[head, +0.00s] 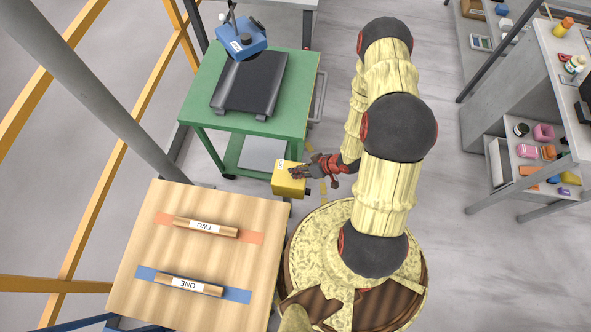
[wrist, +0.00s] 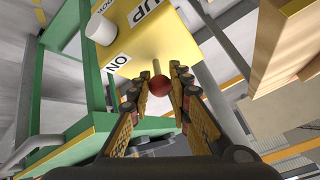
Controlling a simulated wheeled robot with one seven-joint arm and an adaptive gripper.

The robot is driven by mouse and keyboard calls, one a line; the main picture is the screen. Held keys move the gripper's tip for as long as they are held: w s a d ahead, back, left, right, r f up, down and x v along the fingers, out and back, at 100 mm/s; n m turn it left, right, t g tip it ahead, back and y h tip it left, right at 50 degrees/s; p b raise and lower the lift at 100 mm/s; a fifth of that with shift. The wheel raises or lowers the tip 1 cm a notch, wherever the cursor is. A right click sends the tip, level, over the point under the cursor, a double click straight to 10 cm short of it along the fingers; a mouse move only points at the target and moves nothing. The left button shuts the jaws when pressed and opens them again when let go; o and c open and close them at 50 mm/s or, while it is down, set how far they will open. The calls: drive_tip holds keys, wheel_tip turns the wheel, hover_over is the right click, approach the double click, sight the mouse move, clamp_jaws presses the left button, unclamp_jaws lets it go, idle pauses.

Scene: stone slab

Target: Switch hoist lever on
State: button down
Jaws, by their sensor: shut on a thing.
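The yellow hoist control box (head: 287,181) is beside the green cart's near right corner in the head view. In the wrist view the box (wrist: 150,35) carries labels reading "ON" and "UP", another label partly in view, and a white knob (wrist: 101,29). The hoist lever (wrist: 163,87) is a thin pale rod with a red ball, sticking out from the box near the "ON" label. My gripper (wrist: 161,92) is shut on the lever's ball, with a finger on each side. In the head view my gripper (head: 306,170) reaches the box from the right; the lever is hard to make out there.
The green cart (head: 205,110) bears a black tray and stands behind the box, close to my gripper. A wooden table (head: 200,258) with two labelled wooden rods is at the lower left. Grey shelves (head: 520,110) stand far right. Open floor lies between my arm and the shelves.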

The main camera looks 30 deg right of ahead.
drive_tip(key=shift+d+f+t+y+b, duration=0.25)
drive_tip(key=shift+d+t+y+b, duration=0.3)
drive_tip(key=shift+t+y, duration=0.15)
drive_tip(key=shift+s, duration=0.1)
drive_tip(key=c, duration=1.9)
unclamp_jaws()
drive_tip(key=shift+o, duration=1.2)
drive_tip(key=shift+s+a, duration=0.1)
drive_tip(key=shift+a, duration=0.05)
drive_tip(key=v, duration=1.2)
drive_tip(key=shift+f, duration=0.1)
